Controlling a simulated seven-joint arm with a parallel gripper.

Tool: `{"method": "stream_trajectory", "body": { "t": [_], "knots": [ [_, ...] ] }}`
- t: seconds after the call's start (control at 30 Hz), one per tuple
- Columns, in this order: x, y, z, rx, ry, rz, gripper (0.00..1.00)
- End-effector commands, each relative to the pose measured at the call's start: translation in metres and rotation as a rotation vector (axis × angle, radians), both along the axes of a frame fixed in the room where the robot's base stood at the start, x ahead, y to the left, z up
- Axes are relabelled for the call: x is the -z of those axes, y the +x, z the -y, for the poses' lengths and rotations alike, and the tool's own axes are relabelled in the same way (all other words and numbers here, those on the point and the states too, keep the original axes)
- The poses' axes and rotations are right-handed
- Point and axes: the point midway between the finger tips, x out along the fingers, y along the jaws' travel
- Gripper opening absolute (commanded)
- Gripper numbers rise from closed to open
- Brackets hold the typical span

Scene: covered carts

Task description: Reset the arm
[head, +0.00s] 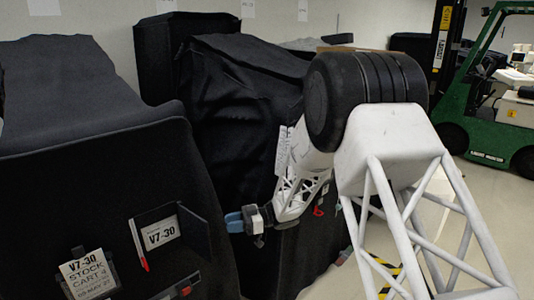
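My gripper (243,220) shows near the middle of the head view, at the end of my white lattice arm, which reaches in from the right and bends at a large black joint. It has a blue part at its left and grey parts beside it. It is small in the picture, and I cannot tell whether it is open or shut. No held object can be made out. It appears in front of a black covered cart (240,95), close to the right edge of the nearer covered cart (90,170). I cannot tell whether it touches either cover.
The nearer cart carries a V7-30 label (160,233) and a stock-cart tag (88,275). Another black covered cart (180,50) stands behind. A green forklift (485,100) is at the right. Open pale floor (490,205) shows at the right.

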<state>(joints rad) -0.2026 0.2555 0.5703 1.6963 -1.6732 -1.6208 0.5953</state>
Motion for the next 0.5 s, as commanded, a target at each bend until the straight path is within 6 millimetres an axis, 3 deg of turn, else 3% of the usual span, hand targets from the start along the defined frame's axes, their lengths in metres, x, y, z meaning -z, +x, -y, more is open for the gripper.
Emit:
{"method": "stream_trajectory", "body": {
  "t": [0.27,0.5],
  "knots": [
    [-0.042,0.020,0.011,0.244,-0.063,0.116,0.34],
    [-0.092,0.039,0.041,0.553,-0.162,0.218,0.34]
  ]
}}
